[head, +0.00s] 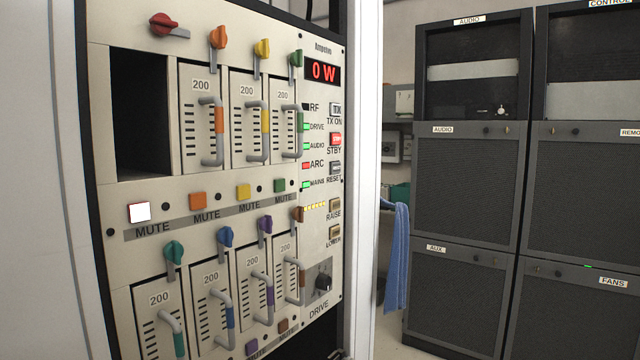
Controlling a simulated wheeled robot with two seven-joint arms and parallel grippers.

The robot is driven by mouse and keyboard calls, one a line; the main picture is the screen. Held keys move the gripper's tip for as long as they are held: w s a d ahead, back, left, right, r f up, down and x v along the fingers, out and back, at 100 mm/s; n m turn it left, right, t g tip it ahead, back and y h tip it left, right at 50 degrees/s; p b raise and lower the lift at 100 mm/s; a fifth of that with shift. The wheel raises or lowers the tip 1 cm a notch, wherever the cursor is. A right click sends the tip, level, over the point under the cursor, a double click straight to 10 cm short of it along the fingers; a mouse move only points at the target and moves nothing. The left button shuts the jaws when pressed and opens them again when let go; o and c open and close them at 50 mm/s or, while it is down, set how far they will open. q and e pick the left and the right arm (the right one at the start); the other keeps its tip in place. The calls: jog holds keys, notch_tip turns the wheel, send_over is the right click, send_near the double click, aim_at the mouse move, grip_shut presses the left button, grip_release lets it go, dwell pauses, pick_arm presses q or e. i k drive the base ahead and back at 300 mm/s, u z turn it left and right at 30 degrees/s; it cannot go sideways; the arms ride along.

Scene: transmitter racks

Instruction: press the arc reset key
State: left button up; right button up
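The arc reset key (335,168) is a small grey key above the RESET label, in the right column of the amplifier panel (120,215) in the head view. Left of it the ARC lamp (306,165) is lit red. The red STBY key (335,139) is above it and the beige RAISE key (335,204) is below it. Neither of my grippers shows in the head view, and nothing covers the reset key.
The display (323,72) reads 0 W. Handled modules with coloured levers fill the panel, with one empty slot (141,115) at upper left. A white rack edge (361,200) stands right of the panel. A blue cloth (396,255) hangs beyond; dark racks (468,190) stand at right.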

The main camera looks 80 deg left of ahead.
aim_at(335, 166)
jog(key=u, duration=2.25)
jog(key=k, duration=0.4)
jog(key=u, duration=0.7)
